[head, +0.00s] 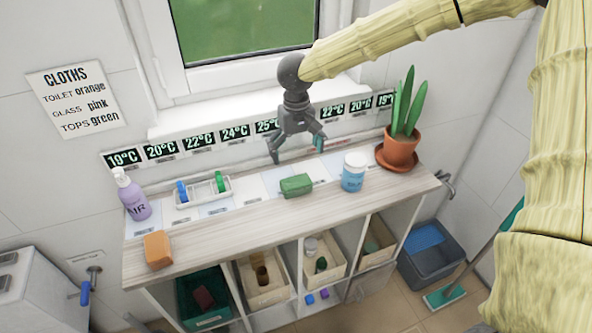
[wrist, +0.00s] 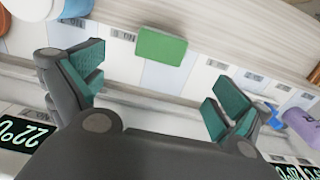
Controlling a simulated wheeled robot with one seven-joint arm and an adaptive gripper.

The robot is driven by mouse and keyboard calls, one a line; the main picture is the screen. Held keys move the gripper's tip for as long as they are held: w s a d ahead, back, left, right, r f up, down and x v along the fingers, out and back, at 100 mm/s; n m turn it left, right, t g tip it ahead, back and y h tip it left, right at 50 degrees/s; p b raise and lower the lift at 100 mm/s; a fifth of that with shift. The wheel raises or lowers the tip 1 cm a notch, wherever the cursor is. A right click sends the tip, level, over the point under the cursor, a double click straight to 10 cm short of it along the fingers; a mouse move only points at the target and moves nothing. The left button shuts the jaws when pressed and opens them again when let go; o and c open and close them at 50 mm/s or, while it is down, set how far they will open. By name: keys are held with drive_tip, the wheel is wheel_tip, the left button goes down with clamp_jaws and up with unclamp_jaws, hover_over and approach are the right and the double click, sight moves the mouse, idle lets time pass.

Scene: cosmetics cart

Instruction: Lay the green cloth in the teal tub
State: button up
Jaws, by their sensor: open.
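The green cloth (head: 296,185) is a small folded block lying on the cart's wooden top, near its back edge. It also shows in the wrist view (wrist: 161,46), beyond and between my fingertips. My gripper (head: 297,150) is open and empty above the back of the cart top, apart from the cloth. Its teal finger pads stand wide apart in the wrist view (wrist: 155,88). The teal tub (head: 187,284) sits in the left lower compartment under the cart top, with a dark reddish-brown item in it. The top partly hides the tub.
A blue-white jar (head: 353,172) and potted plant (head: 400,148) stand right of the cloth. A white tray (head: 203,192) with blue and green items, a purple bottle (head: 132,196) and an orange block (head: 157,250) are left. Beige bins (head: 262,296) fill other compartments. The front middle top is clear.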

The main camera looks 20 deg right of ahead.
sight(296, 180)
wheel_tip(296, 180, down, 7)
drive_tip(key=p, duration=0.4)
drive_tip(key=shift+d+f, duration=0.15)
drive_tip(key=f, duration=0.1)
drive_tip(key=f+p, duration=0.2)
drive_tip(key=f, duration=0.1)
drive_tip(key=shift+a, duration=0.25)
drive_tip(key=shift+f, duration=0.6)
drive_tip(key=c, duration=1.1)
drive_tip(key=shift+o, duration=0.2)
drive_tip(key=shift+w+r, duration=0.1)
drive_tip(key=shift+r, duration=0.05)
